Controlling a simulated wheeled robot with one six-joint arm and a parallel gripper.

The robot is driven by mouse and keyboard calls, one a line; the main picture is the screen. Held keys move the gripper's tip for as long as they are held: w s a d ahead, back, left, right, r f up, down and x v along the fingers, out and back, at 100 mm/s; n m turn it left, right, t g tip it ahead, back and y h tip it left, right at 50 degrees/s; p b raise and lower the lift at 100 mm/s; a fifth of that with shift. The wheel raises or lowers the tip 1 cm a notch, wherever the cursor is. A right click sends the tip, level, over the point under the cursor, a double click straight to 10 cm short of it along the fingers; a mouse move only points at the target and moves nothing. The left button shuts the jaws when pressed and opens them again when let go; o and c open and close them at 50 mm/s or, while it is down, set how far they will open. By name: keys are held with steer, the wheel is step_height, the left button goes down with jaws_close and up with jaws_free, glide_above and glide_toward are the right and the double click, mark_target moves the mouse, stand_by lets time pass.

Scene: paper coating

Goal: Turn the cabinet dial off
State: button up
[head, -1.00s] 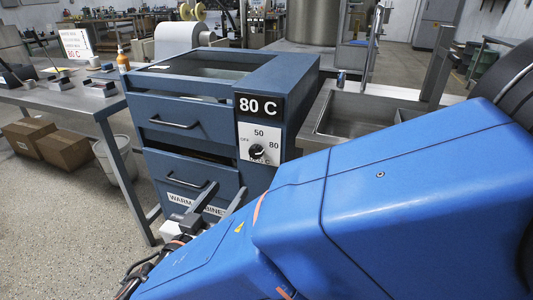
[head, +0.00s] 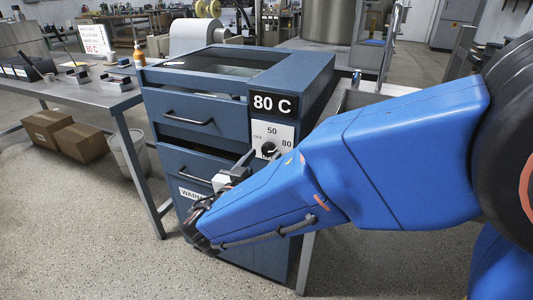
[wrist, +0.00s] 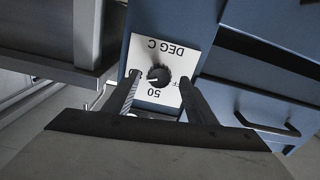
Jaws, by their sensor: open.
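The warming cabinet (head: 205,145) is dark blue with an 80 C sign. Its dial (head: 268,149) is a round black knob on a white plate marked OFF, 50 and 80. The dial also shows upside down in the wrist view (wrist: 158,75), its white mark pointing left in the picture, away from OFF. My gripper (head: 242,165) is open beside the dial plate in the head view. In the wrist view my gripper (wrist: 158,80) has one finger on each side of the knob, with gaps visible. Whether the tips touch the plate I cannot tell.
Two drawer handles, the upper one (head: 188,119) and the lower one (head: 196,174), stick out of the cabinet front. A steel table (head: 95,98) with small items stands at left, with cardboard boxes (head: 80,142) and a bucket (head: 130,152) by it. A sink (head: 365,98) is at right.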

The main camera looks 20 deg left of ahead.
mark_target(267, 152)
steer(key=shift+w+d, duration=0.15)
steer(key=shift+w, duration=1.45)
steer(key=c, duration=1)
steer(key=shift+c, duration=0.2)
